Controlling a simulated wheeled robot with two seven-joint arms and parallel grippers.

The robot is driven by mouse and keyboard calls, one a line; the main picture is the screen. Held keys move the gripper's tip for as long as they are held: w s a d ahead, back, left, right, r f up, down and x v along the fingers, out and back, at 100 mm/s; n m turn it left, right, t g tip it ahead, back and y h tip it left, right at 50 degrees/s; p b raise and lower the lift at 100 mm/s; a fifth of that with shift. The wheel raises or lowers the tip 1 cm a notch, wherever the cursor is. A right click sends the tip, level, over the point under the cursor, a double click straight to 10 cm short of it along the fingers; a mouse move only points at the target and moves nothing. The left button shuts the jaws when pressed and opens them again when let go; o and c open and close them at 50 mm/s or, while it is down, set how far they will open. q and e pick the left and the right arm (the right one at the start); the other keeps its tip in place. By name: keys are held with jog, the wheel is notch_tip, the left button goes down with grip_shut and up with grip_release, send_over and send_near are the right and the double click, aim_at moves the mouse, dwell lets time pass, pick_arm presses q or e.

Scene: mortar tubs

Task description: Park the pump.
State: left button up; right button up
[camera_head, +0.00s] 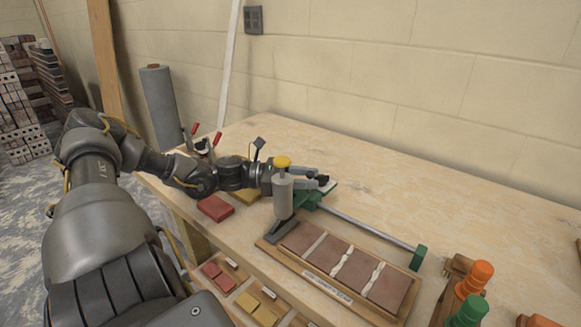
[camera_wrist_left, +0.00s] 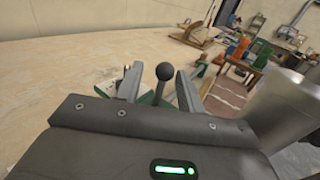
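A grey upright cylinder with a yellow cap (camera_head: 283,190), which looks like the pump, stands with its dark foot at the left end of a wooden board (camera_head: 338,292). A grey cylinder (camera_wrist_left: 287,108) also shows close at the right of the left wrist view. My left gripper (camera_head: 312,178) is just behind it, over a green clamp-like fitting (camera_head: 309,201). In the wrist view the gripper's fingers (camera_wrist_left: 158,88) are apart, with a black ball knob (camera_wrist_left: 166,72) on a stem between them. I cannot tell whether they touch it. My right gripper is not in view.
A metal rod (camera_head: 365,228) runs from the green fitting to a green end block (camera_head: 418,258). Brown tiles with pale strips lie on the board. Orange-topped (camera_head: 475,279) and green-topped (camera_head: 468,312) objects stand at the right. The table behind the rod (camera_head: 430,185) is clear.

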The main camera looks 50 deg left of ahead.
pick_arm(q)
jog(key=v, duration=1)
jog(key=shift+a, duration=0.15)
